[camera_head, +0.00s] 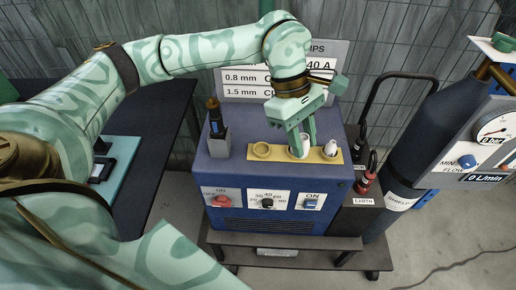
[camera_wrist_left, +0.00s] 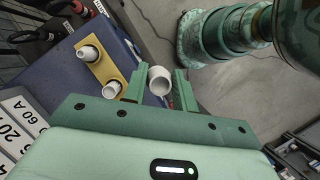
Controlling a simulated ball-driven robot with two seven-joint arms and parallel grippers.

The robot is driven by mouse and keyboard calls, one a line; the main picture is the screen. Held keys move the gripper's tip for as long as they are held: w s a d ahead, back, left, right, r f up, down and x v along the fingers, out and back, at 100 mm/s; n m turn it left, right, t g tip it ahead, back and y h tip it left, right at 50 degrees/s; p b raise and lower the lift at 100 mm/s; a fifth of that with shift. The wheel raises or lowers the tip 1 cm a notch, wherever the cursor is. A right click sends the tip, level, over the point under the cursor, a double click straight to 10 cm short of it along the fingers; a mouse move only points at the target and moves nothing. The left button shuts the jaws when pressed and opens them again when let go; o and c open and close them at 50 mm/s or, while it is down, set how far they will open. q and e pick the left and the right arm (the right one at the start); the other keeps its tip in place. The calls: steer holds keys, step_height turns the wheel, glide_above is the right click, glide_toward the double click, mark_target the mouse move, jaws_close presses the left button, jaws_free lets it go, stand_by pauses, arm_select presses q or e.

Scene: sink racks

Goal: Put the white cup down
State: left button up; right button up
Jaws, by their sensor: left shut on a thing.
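The white cup (camera_wrist_left: 160,80) is between the two fingers of my left gripper (camera_wrist_left: 160,88) in the left wrist view, and the gripper is shut on it. In the head view the left gripper (camera_head: 301,148) points down over the tan rack (camera_head: 279,158) on top of the blue machine. The held cup is mostly hidden by the fingers there. In the wrist view the cup appears beside the rack (camera_wrist_left: 98,70); I cannot tell its height or whether it touches anything. My right gripper is not in view.
A torch holder (camera_head: 218,143) stands left on the blue machine (camera_head: 272,180). A dark gas cylinder (camera_head: 405,150) stands to the right.

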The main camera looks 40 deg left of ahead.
arm_select(q)
steer(key=w+a+f, duration=0.1)
steer(key=a+f, duration=0.2)
steer(key=a, duration=0.1)
steer(key=w+a+f+b, duration=0.1)
steer(key=w+a+f, duration=0.1)
steer(key=a+f, duration=0.1)
steer(key=w+a+f, duration=0.1)
steer(key=a+f, duration=0.1)
steer(key=a, duration=0.3)
steer(key=shift+w+f+b, duration=0.25)
steer(key=shift+f+b, duration=0.05)
steer(key=shift+f, duration=0.1)
steer(key=shift+w+a+f, duration=0.2)
steer(key=shift+a+f, duration=0.1)
steer(key=shift+f, duration=0.15)
steer(key=f, duration=0.2)
steer(key=f+b, duration=0.1)
steer(key=shift+a+f, duration=0.25)
steer(key=shift+f, duration=0.05)
steer(key=shift+w, duration=0.1)
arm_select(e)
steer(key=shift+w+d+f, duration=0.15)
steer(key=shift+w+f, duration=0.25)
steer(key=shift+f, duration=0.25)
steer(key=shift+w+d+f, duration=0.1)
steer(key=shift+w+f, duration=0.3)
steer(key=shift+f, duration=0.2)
